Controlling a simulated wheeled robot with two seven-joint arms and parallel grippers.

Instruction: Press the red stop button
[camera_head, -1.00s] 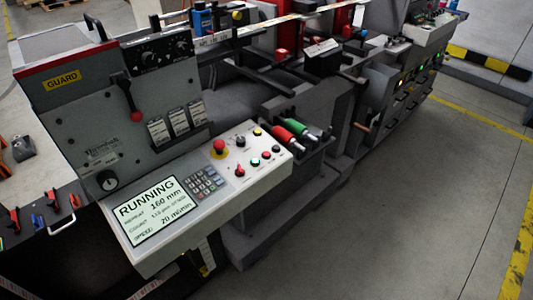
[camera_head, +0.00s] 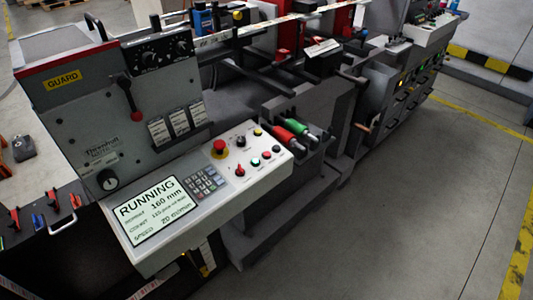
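The sloped control panel (camera_head: 205,222) of the label rewinder is in the middle of the head view. A red mushroom-head button on a yellow base (camera_head: 219,148) stands at its upper left. A small red button (camera_head: 266,155) sits further right in the lower row, beside a pale cyan button (camera_head: 255,162). Another small red control (camera_head: 239,170) is at the left end of that row. I cannot read the labels, so I cannot tell which one is marked stop. The display (camera_head: 155,210) reads RUNNING, 160 mm. Neither of my grippers is in view.
A keypad (camera_head: 203,183) lies between the display and the buttons. Floor at the lower right is clear.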

